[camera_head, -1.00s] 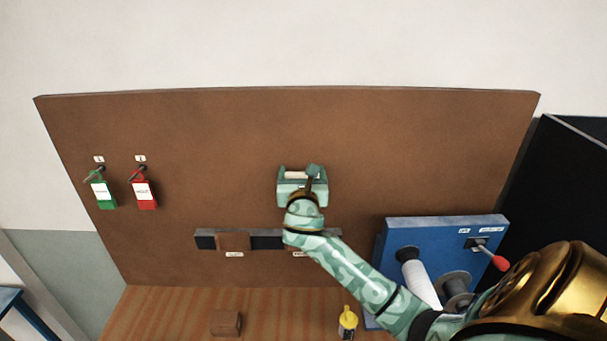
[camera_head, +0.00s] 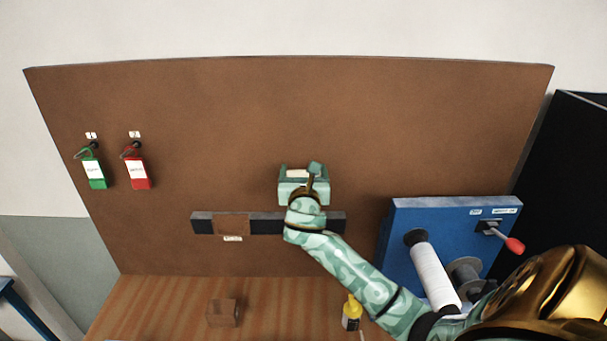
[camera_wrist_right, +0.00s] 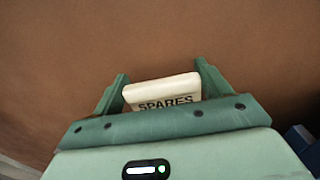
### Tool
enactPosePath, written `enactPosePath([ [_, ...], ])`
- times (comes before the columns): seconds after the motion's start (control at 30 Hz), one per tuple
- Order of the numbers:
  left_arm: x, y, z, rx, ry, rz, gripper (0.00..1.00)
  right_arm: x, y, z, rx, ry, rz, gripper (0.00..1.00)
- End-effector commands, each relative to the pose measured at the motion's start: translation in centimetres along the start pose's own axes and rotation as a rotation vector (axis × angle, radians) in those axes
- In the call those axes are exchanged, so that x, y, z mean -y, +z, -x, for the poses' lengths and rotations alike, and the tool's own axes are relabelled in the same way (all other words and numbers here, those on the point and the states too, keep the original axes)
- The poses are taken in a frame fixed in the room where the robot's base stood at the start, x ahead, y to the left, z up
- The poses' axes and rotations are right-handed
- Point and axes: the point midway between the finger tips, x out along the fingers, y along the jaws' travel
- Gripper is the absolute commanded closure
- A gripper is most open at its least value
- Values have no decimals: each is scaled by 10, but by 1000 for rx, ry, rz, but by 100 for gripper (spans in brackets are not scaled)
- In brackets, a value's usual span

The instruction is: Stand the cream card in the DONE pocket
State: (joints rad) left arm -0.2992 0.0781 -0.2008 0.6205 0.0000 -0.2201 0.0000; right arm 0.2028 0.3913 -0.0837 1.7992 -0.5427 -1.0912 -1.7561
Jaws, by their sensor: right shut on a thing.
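The cream card (camera_wrist_right: 162,93), printed SPARES, is between the two green fingers of my right gripper (camera_wrist_right: 163,84) in the right wrist view, slightly tilted. In the head view my right gripper (camera_head: 303,178) is shut on the card (camera_head: 298,173), in front of the brown board and above the dark rail (camera_head: 265,223). A brown pocket (camera_head: 231,224) sits on the rail's left part, with a small label under it too small to read. My arm covers the rail's right middle part. I cannot tell which pocket is DONE. My left gripper is out of view.
Green (camera_head: 95,171) and red (camera_head: 137,172) tags hang on hooks at left. A blue box (camera_head: 455,222) with a red-knobbed lever and white spool (camera_head: 434,275) stands at right. A brown block (camera_head: 222,312) and yellow-topped bottle (camera_head: 351,312) are on the wooden table (camera_head: 165,300).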

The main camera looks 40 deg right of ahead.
Motion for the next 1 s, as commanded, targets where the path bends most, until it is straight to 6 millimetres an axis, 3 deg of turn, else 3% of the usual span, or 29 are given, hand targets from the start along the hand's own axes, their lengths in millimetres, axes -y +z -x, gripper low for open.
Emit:
enactPosePath([
  [0.07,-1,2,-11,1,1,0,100,0,-10,0,1,0,0,51],
  [0.3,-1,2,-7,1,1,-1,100,0,-5,0,1,0,0,51],
  [1.0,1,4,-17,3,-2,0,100,0,-26,0,0,0,0,51],
])
